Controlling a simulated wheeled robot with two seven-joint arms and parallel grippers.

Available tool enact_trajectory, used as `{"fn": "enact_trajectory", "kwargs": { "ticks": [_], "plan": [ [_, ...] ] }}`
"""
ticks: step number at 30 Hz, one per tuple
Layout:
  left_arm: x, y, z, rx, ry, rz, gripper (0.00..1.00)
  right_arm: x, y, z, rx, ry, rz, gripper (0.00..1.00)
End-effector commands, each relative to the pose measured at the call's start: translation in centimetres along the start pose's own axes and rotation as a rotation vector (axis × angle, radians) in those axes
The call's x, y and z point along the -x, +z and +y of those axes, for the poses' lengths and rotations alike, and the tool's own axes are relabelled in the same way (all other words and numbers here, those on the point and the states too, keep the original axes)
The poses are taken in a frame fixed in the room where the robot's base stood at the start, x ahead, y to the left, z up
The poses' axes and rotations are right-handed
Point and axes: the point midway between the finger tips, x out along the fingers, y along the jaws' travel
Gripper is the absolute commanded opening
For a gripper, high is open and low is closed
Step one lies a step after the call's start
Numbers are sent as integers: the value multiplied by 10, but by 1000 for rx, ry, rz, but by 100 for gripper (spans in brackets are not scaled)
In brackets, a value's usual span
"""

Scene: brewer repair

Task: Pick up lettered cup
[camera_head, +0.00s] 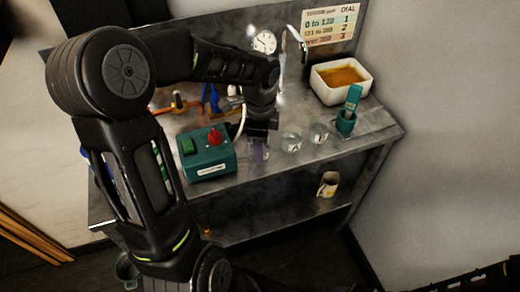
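Two small clear cups with dark letter marks stand on the metal bench: one (291,143) right of my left gripper, the other (318,133) further right. The letters are too small to read surely. My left gripper (261,143) points down at the bench's front part. A small purplish, see-through thing (260,154), perhaps another cup, shows at its fingertips. The fingers are dark and partly hidden, so I cannot tell whether they grip it. My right gripper is out of view; only part of my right arm shows at the bottom right.
A teal box (207,155) with a red knob and green switch stands left of the gripper. A green holder (346,122) with a teal-handled tool and a white tray (341,80) of amber contents are at right. A mug (328,184) sits on the lower shelf.

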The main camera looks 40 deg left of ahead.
Motion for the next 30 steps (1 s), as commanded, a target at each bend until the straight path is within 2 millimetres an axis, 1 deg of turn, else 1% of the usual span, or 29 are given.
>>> {"fn": "enact_trajectory", "kwargs": {
  "ticks": [2, 11, 17, 23, 30],
  "plan": [
    [0, 0, 0, 0, 0, 0, 8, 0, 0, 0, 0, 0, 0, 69],
    [1, 0, 0, 0, -1, 0, 7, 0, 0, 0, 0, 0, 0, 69],
    [4, 0, 0, 0, -1, 0, 7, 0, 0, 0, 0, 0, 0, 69],
    [14, 0, -1, 1, -3, 0, 7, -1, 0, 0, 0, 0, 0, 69],
    [34, 0, -1, 0, -3, 1, 7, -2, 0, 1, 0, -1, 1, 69]
  ]
}}
